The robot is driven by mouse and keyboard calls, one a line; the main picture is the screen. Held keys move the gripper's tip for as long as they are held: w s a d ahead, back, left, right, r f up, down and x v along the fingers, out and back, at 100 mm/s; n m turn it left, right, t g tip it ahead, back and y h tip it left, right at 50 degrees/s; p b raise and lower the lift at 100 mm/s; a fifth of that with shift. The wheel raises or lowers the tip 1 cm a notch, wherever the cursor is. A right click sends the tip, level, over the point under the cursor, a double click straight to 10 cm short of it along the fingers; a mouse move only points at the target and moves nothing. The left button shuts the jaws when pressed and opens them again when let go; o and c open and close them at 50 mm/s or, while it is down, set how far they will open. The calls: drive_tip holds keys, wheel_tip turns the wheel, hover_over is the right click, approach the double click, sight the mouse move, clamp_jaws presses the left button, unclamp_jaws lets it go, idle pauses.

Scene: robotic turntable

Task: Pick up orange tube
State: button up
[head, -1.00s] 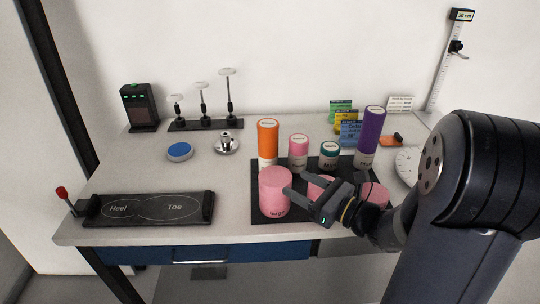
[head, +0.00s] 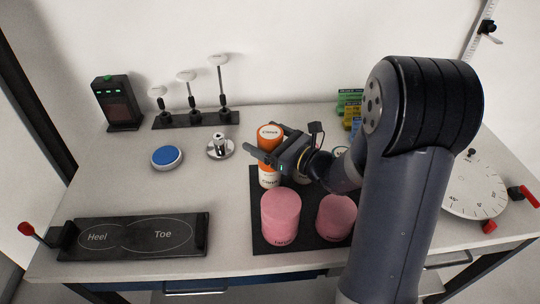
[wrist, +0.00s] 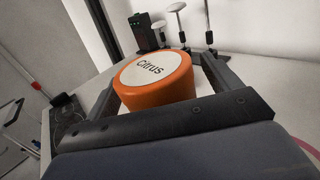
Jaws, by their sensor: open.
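The orange tube (head: 268,136) stands upright near the back left corner of the black mat (head: 263,218). Its white top reads "Citrus" in the wrist view (wrist: 161,91), where it fills the middle. My gripper (head: 264,150) is open at the upper part of the tube, with a finger on either side of it. The wrist view shows the tube between the two fingers. Whether the fingers touch it I cannot tell. The tube's lower white part shows below my gripper.
Two pink cylinders (head: 281,217) (head: 336,216) stand in front on the mat. Left are a silver knob (head: 220,147), a blue disc (head: 167,156), a rack of white-topped posts (head: 196,118) and a Heel/Toe plate (head: 133,237). A white dial (head: 473,190) lies right. My arm hides the mat's right part.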

drive_tip(key=shift+w+a, duration=0.2)
drive_tip(key=shift+a, duration=0.1)
drive_tip(key=shift+c, duration=0.3)
drive_tip(key=c, duration=1.5)
